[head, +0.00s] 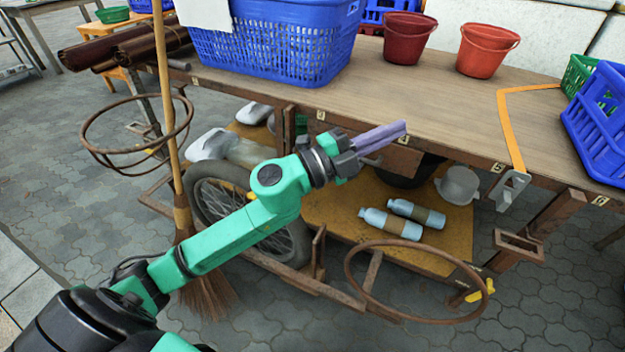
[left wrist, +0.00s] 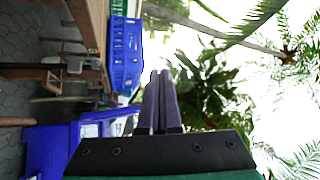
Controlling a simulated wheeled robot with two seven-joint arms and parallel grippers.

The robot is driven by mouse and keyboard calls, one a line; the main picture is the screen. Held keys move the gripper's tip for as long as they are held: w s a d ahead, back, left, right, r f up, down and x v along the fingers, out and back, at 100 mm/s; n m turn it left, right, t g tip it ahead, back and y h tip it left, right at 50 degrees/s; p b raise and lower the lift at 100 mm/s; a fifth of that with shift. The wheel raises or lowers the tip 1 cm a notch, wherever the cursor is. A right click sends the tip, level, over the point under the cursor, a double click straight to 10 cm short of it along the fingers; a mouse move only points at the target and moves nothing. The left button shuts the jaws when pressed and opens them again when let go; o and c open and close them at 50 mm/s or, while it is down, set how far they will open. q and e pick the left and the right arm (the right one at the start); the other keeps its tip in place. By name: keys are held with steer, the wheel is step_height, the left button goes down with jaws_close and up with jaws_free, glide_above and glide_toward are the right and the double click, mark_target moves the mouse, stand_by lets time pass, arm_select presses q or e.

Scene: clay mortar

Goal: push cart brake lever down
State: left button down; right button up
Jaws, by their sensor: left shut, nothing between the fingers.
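The wooden cart (head: 425,82) stands across the head view. A small yellow lever-like part (head: 480,291), which looks like the brake lever, sits low at the cart's right end, beside a rusty ring. It is too small to tell its exact tilt. My left gripper (head: 398,131) is shut and empty, its purple fingers pointing right in front of the cart top's front edge. It is well above and left of the yellow part, apart from it. The shut fingers also show in the left wrist view (left wrist: 158,97). My right gripper is not in view.
A rusty ring (head: 347,262) juts from the cart's lower front. Two bottles (head: 390,223) lie on the yellow lower shelf (head: 330,210). A blue basket (head: 275,45) and red buckets (head: 487,50) stand on top. A broom (head: 182,215) leans at left. Paving at lower right is clear.

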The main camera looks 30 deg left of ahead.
arm_select(q)
steer(key=s+d+f+m+g+h, duration=0.1)
steer(key=s+d+f+m+g, duration=0.15)
steer(key=m+g, duration=0.5)
steer(key=s+a+f+m+g+y, duration=0.2)
steer(key=a+f+m+g+y, duration=0.15)
steer(key=a+f+y, duration=0.4)
steer(key=s+a+n+y, duration=0.1)
steer(key=a+y, duration=0.2)
steer(key=a, duration=0.4)
steer(key=a+f+n+g+y, duration=0.1)
steer(key=a+y, duration=0.1)
steer(key=a, duration=0.4)
steer(key=s+a+n+y, duration=0.1)
steer(key=a+y, duration=0.2)
steer(key=a, duration=0.4)
steer(key=shift+s+a+f+g+y, duration=0.3)
steer(key=shift+s+f+y, duration=0.05)
steer(key=shift+f, duration=0.05)
